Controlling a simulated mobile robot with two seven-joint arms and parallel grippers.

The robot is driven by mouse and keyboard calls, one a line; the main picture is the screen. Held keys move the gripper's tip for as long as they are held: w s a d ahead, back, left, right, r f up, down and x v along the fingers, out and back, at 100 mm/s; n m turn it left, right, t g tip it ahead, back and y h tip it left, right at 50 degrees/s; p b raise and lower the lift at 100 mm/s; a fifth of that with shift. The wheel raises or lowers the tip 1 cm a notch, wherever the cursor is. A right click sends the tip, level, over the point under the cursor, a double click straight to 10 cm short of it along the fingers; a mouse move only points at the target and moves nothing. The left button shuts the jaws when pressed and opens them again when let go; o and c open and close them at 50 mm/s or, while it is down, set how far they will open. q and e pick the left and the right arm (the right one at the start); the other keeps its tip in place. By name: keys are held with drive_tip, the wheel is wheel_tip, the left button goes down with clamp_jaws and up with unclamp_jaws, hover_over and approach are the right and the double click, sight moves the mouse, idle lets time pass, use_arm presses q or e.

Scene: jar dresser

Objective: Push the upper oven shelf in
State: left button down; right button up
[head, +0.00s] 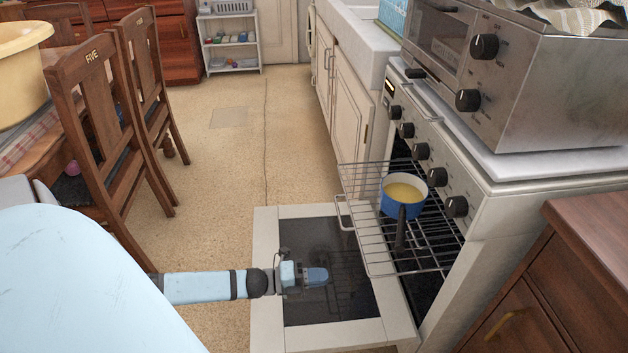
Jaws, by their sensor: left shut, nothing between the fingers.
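The upper oven shelf (376,246) is a wire rack that sticks out of the oven (470,220) over the lowered oven door (268,240). A blue pot (390,205) with yellowish contents and a dark handle stands on the rack. My left gripper (322,276) is shut and empty. In the picture it is over the door's dark glass, to the left of the rack's front edge, with a visible gap between them. My right gripper is not in view. Much of the oven's inside is hidden behind the rack and the oven front.
A toaster oven (570,95) stands on top of the oven. A wooden cabinet (530,310) is at the right, close to the oven. Wooden chairs (95,120) and a table with a yellow basin (20,75) are at the left. The floor between is clear.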

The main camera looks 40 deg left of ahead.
use_arm(q)
drive_tip(key=b+x, duration=0.2)
drive_tip(key=x, duration=0.7)
drive_tip(key=shift+w+d+b, duration=0.15)
drive_tip(key=shift+b, duration=0.2)
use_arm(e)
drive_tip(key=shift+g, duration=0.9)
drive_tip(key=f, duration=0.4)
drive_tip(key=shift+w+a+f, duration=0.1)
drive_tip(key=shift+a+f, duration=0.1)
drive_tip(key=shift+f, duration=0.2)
use_arm(q)
approach(454, 260)
drive_tip(key=b+x, duration=0.2)
drive_tip(key=x, duration=0.6)
drive_tip(key=shift+w+d+f, duration=0.15)
drive_tip(key=shift+w+d, duration=0.5)
drive_tip(key=shift+w, duration=0.1)
drive_tip(key=shift+w+r+b, duration=0.15)
drive_tip(key=shift+r+b, duration=0.05)
drive_tip(key=shift+b, duration=0.1)
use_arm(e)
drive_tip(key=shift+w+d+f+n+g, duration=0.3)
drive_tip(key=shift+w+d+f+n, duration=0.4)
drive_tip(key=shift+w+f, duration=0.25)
use_arm(q)
drive_tip(key=shift+w+r, duration=0.1)
drive_tip(key=shift+r, duration=0.05)
